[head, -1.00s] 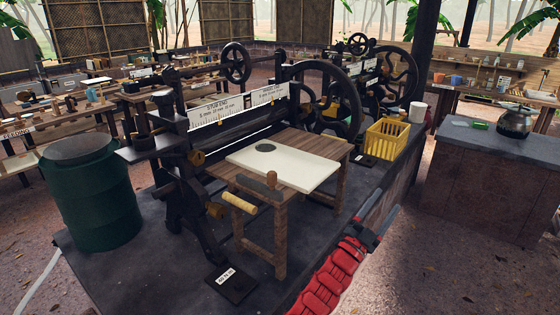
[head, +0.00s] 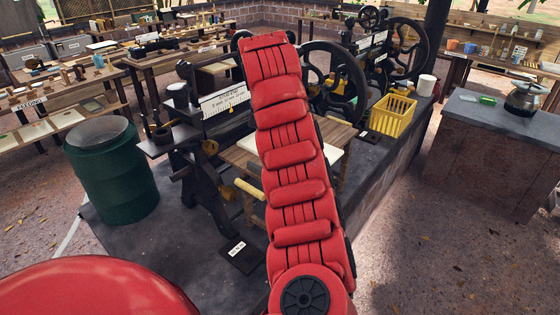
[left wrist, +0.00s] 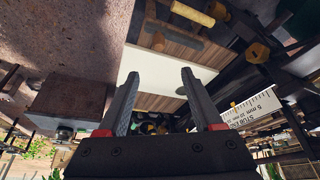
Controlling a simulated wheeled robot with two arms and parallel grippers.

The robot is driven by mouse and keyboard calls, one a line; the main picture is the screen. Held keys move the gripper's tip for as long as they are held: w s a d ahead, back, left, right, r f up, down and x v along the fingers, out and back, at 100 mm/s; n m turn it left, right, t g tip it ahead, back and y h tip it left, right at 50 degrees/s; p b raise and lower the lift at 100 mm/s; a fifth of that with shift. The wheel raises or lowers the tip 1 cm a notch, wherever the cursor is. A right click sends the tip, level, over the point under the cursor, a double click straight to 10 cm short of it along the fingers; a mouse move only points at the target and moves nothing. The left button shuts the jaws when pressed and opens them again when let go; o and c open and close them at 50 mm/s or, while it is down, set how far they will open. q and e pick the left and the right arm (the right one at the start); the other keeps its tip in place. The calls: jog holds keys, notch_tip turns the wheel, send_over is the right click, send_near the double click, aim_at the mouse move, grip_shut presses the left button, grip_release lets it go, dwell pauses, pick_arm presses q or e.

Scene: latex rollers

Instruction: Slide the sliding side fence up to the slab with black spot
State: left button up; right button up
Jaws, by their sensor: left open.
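The head view hides this gripper behind my arm. My right gripper is not in view.
The roller machine (head: 205,150) with a white scale plate (head: 225,100) stands left of the table. A cream roller handle (left wrist: 192,12) sticks out near the bar. A yellow crate (head: 392,115) and a green barrel (head: 110,170) flank the machine.

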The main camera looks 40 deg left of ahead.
pick_arm(q)
jog(key=p+x, duration=0.2)
jog(key=x, duration=1.2)
jog(key=shift+p, duration=0.35)
jog(key=shift+x, duration=1.05)
jog(key=shift+w+d+f, duration=0.1)
jog(key=shift+w+f, duration=0.15)
jog(key=shift+f, duration=0.4)
jog(key=shift+c, duration=0.2)
grip_shut()
